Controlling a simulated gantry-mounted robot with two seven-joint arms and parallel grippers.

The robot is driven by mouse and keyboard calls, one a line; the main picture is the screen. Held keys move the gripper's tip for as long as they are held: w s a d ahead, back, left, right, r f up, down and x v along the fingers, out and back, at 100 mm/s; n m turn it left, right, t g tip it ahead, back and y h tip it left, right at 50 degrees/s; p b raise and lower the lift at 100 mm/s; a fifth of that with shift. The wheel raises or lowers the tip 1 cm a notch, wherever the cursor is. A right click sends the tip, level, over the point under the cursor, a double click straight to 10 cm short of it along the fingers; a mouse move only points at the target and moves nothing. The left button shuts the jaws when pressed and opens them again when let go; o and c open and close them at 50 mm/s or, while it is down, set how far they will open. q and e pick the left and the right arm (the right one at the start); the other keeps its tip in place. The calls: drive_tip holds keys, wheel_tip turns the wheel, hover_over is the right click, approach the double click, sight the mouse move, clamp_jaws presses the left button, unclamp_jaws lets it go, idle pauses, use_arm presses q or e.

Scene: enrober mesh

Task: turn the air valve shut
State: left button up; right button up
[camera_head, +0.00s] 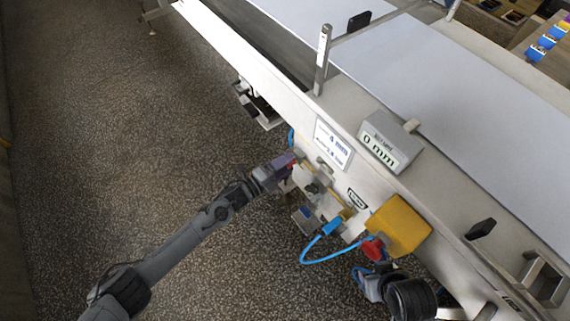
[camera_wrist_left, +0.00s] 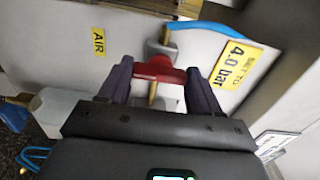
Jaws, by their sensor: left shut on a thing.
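The air valve has a red handle (camera_wrist_left: 158,71) on a brass stem, seen in the left wrist view on the pale machine side near a yellow AIR label (camera_wrist_left: 98,41). My left gripper (camera_wrist_left: 159,83) has one finger at each end of the red handle and is shut on it. The handle lies crosswise between the fingers, its ends partly hidden by them. In the head view, my left gripper (camera_head: 288,165) reaches the machine's side, and the handle is mostly hidden there.
A yellow label (camera_wrist_left: 236,62) reads 4.0 bar beside a blue hose (camera_wrist_left: 212,29). In the head view, a yellow box (camera_head: 399,225), a red knob (camera_head: 373,249) and a looping blue hose (camera_head: 318,262) sit right of my gripper. The floor (camera_head: 130,130) at left is clear.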

use_arm(q)
drive_tip(key=o, duration=1.1)
drive_tip(key=shift+c, duration=0.2)
drive_tip(key=p+v, duration=0.3)
drive_tip(key=v, duration=0.8)
drive_tip(key=shift+p, duration=0.35)
